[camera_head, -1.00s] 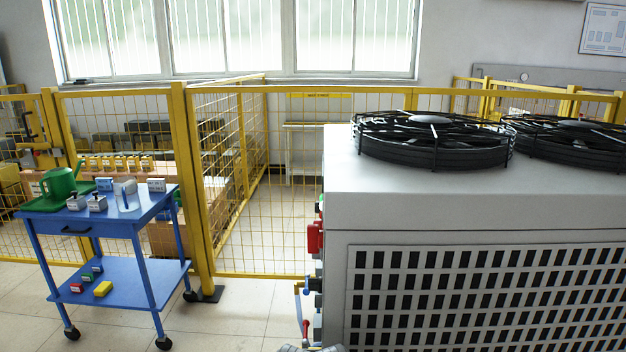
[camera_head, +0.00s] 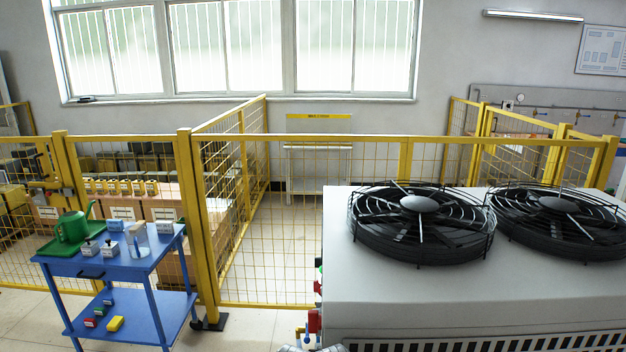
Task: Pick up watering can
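A green watering can (camera_head: 73,227) stands upright on a green mat (camera_head: 50,248) at the left end of the blue cart's top (camera_head: 118,268). Its spout points up to the right. The cart stands at the lower left, in front of the yellow fence. Neither of my grippers can be made out. A small grey part shows at the bottom edge near the middle, and I cannot tell what it is.
Small grey and blue items (camera_head: 108,247) sit beside the can. Several small blocks (camera_head: 115,323) lie on the lower shelf. A large grey unit with black fans (camera_head: 421,222) fills the right side. Yellow mesh fence (camera_head: 270,230) runs behind. Some floor is clear between cart and unit.

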